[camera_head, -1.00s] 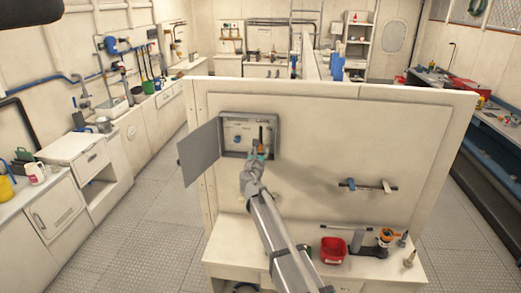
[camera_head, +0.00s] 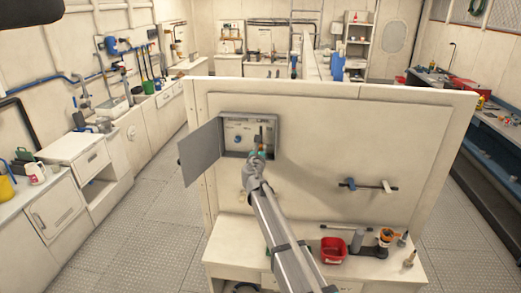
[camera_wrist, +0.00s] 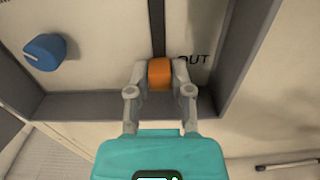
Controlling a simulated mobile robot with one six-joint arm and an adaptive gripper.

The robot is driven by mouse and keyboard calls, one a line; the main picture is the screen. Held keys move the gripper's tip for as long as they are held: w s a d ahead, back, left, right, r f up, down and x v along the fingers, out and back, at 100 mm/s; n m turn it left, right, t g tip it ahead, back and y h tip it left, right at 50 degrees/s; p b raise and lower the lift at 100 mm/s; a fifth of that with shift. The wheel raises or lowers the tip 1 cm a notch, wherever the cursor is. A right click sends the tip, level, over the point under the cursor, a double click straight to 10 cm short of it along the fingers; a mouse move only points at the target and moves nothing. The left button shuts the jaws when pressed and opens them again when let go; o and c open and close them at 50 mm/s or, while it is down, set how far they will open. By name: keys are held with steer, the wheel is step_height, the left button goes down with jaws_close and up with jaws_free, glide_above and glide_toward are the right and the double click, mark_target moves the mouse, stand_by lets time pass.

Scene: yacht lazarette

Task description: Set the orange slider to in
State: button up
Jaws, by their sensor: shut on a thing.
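The orange slider (camera_wrist: 159,74) sits on a dark vertical slot (camera_wrist: 157,28) in the wall box, seen in the wrist view. The word OUT is printed just right of the slider. My gripper (camera_wrist: 160,80) is shut on the slider, one finger on each side. In the head view, my gripper (camera_head: 257,157) reaches into the lower right of the grey box (camera_head: 277,138) and mostly hides the slider. The box's door hangs open to the left.
A blue knob (camera_wrist: 44,52) is left of the slider inside the box. The box's lower rim (camera_wrist: 80,105) lies close under my fingers. Below, a counter holds a red container (camera_head: 333,250) and several small items. The open door (camera_head: 199,153) stands left.

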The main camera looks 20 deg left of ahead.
mark_target(261, 128)
steer(key=shift+r, duration=0.1)
jaws_close()
step_height(261, 128, up, 7)
steer(key=p, duration=0.7)
steer(key=shift+r, duration=0.1)
steer(key=shift+w+a, duration=0.1)
steer(key=shift+o, duration=2.1)
jaws_free()
steer(key=o, duration=0.4)
steer(key=shift+o, duration=0.2)
